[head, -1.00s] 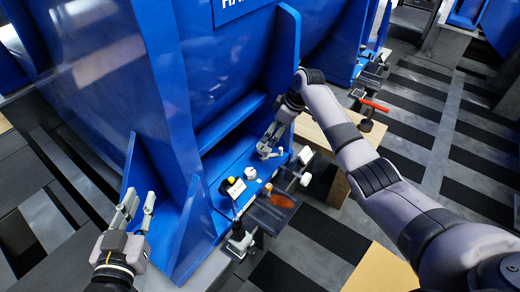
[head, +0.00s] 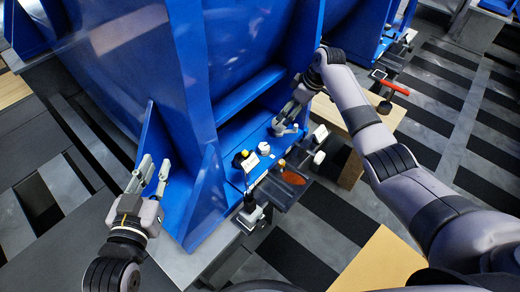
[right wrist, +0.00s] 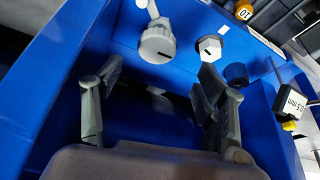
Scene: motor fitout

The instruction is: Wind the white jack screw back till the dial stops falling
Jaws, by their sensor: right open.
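A light grey-white round knob with a dark mark (right wrist: 157,43) stands on the blue motor foot in the right wrist view, beyond my right fingertips. A white six-sided head with a black mark (right wrist: 210,46) is right of it. I cannot tell for sure which is the jack screw. My right gripper (right wrist: 158,76) is open and empty, apart from both; it also shows over the foot in the head view (head: 287,124). My left gripper (head: 154,174) has its fingers apart and empty, left of a blue rib. No readable dial face shows.
A small tag reading 0.5 mm (right wrist: 290,100) and an orange-yellow piece marked 10 (right wrist: 243,11) are close by. A white cap (head: 264,148) sits on the foot. The large blue housing (head: 240,60) blocks the back. A wooden block (head: 352,165) stands right.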

